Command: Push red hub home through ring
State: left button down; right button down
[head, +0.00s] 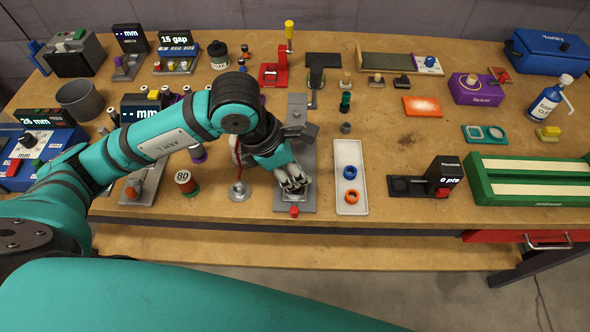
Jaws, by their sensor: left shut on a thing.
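A grey slot track fixture (281,202) lies near the front edge of the bench, with a grey upper part (297,104) at its far end. A small red piece (294,211), which may be the red hub, shows at the fixture's near end. My left gripper (293,186) reaches down over the fixture, just beyond the red piece. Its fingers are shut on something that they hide. A blue ring (352,173) and an orange ring (351,197) lie in a white tray to the right. I cannot make out a ring under the gripper. My right gripper is out of view.
The white tray (342,208) stands close to the fixture's right. A round metal stand (239,192) and a reel marked 80 (186,183) are on its left. A black device (444,176) and green trough (480,190) are farther right. Bare bench lies behind the black device.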

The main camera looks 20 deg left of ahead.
pick_arm(q)
jog(key=shift+r+p, duration=0.35)
jog(key=shift+r, duration=0.45)
jog(key=shift+f, duration=0.1)
jog(key=shift+b, duration=0.9)
dwell(1.2)
jog(key=shift+f+b, duration=1.55)
jog(key=shift+b, duration=0.35)
jog(key=c, duration=1.1)
grip_release()
jog(key=shift+c, duration=0.2)
jog(key=shift+r, duration=0.15)
jog(key=v, duration=1.1)
jog(key=shift+a+r, duration=0.2)
jog(key=shift+r, duration=0.15)
